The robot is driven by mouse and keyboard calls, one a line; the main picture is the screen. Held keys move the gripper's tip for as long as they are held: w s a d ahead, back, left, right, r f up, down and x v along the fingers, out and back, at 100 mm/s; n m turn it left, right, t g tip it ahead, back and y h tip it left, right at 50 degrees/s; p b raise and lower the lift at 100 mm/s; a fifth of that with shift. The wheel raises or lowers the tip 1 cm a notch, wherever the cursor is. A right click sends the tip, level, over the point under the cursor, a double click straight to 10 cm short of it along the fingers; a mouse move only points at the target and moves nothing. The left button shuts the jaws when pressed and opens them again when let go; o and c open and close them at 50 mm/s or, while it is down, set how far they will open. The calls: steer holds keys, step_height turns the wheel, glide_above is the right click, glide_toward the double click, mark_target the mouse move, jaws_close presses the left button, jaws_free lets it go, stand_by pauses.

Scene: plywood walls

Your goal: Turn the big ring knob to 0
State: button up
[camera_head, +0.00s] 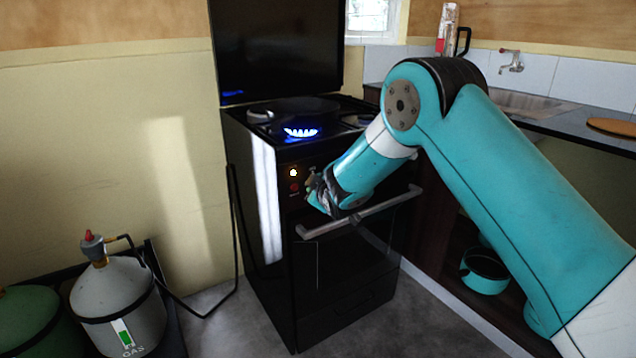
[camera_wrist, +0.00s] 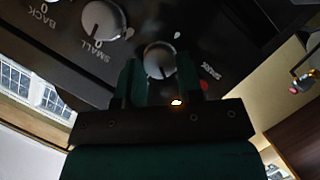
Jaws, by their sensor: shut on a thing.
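A pale round knob (camera_wrist: 160,60) sits between the two green fingers of my gripper (camera_wrist: 160,82) in the wrist view. The gripper is shut on it. Its name label is hidden behind the gripper, and I cannot read clearly where its pointer stands. In the head view my gripper (camera_head: 316,190) is at the front panel of the black stove (camera_head: 345,280), and it hides the knobs there. A blue flame (camera_head: 301,132) burns on the front left burner.
The knob labelled SMALL (camera_wrist: 103,20) is beside the held one. A lamp (camera_head: 293,172) glows above a red button (camera_head: 294,187). The oven handle (camera_head: 360,215) juts out below my gripper. A grey gas bottle (camera_head: 118,305) stands at left.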

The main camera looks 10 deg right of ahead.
steer(key=m+y, duration=0.1)
steer(key=m, duration=0.1)
steer(key=m+g+y, duration=0.1)
steer(key=m+y, duration=0.1)
steer(key=m, duration=0.1)
steer(key=d+m+g+y+b, duration=0.1)
steer(key=m+y, duration=0.1)
steer(key=shift+w+m, duration=0.15)
steer(key=shift+m, duration=0.15)
steer(key=shift+a, duration=0.1)
stand_by(0.6)
steer(key=o, duration=0.9)
steer(key=v, duration=1.7)
steer(key=shift+r, duration=0.25)
